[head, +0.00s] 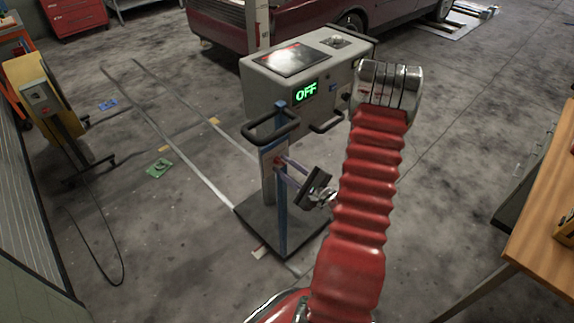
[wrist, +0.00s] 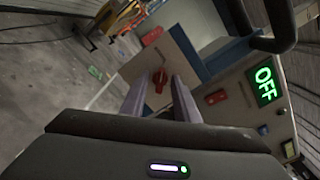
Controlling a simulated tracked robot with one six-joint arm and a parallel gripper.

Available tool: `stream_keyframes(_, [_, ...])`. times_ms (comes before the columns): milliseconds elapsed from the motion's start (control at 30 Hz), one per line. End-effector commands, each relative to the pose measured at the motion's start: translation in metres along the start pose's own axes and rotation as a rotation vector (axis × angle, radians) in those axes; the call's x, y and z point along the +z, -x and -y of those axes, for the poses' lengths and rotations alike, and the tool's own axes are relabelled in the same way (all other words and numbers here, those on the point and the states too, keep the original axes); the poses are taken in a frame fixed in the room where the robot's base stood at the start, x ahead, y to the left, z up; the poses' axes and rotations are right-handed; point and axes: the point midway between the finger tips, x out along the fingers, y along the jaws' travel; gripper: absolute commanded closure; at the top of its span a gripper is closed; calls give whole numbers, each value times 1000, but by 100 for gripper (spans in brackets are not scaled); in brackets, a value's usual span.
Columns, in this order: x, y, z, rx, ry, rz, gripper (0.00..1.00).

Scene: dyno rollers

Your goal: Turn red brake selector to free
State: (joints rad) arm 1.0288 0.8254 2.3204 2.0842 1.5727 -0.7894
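The red brake selector (wrist: 158,80) is a small red handle on a pale plate (wrist: 180,52), seen in the wrist view. It also shows as a small red spot in the head view (head: 278,161), on the stand's upright plate. My gripper (wrist: 160,88) has its two pale purple fingers apart, one on each side of the selector. I cannot tell whether they touch it. In the head view my gripper (head: 284,163) reaches the plate from the right. The plate's markings are too small to read.
A grey console (head: 300,75) with a green OFF display (head: 306,91) stands behind the selector. A blue post (head: 281,190) and a black handle bar (head: 268,127) are close to my gripper. A wooden bench (head: 545,215) is at right, a yellow machine (head: 45,100) at left.

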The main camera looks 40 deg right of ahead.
Motion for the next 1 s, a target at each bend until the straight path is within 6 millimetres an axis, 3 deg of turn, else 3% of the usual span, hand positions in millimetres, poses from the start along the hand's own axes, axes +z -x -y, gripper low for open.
stream_keyframes(333, [0, -3, 0, 0, -1, 0, 72])
stream_keyframes(733, [0, -3, 0, 1, -1, -1, 99])
stream_keyframes(800, [-9, -2, 8, -2, 2, -2, 100])
stream_keyframes(1000, [-2, -2, 2, -4, -13, -3, 100])
